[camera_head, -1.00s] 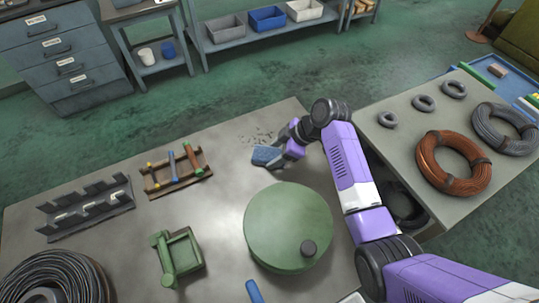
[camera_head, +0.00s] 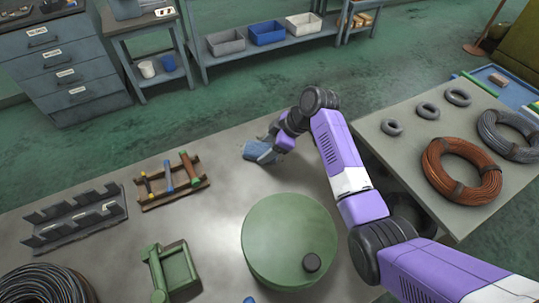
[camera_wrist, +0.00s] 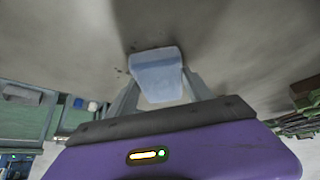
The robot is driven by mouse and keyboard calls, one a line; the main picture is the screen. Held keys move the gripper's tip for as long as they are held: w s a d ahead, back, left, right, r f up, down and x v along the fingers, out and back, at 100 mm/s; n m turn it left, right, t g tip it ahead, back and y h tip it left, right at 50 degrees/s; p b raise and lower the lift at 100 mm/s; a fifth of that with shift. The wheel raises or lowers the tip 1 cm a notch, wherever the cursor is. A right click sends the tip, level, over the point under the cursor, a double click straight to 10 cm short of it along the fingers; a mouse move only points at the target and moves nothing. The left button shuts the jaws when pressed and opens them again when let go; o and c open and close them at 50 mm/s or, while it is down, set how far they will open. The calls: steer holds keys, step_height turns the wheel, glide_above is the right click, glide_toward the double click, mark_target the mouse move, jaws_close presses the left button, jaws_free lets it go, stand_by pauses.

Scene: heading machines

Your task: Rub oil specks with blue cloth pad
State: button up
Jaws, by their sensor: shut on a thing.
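The blue cloth pad (camera_head: 259,152) is at the far part of the grey table, held by my gripper (camera_head: 270,145). In the wrist view the pad (camera_wrist: 157,75) sits between the two fingers of my gripper (camera_wrist: 158,92), close to or on the table surface; whether it touches is hard to tell. A few small dark oil specks (camera_wrist: 121,71) show beside the pad's left edge in the wrist view. In the head view the area around the pad is partly hidden by my gripper and I cannot make out specks there.
A round green drum (camera_head: 289,228) stands near the pad on the table (camera_head: 215,226). A wooden rack with tools (camera_head: 171,182), a grey slotted holder (camera_head: 75,218) and a green device (camera_head: 172,270) lie to the left. A side table (camera_head: 392,157) with wire coils is at the right.

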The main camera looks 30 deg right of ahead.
steer(key=shift+w+f+b, duration=0.1)
steer(key=shift+w+b, duration=0.4)
steer(key=shift+w, duration=0.35)
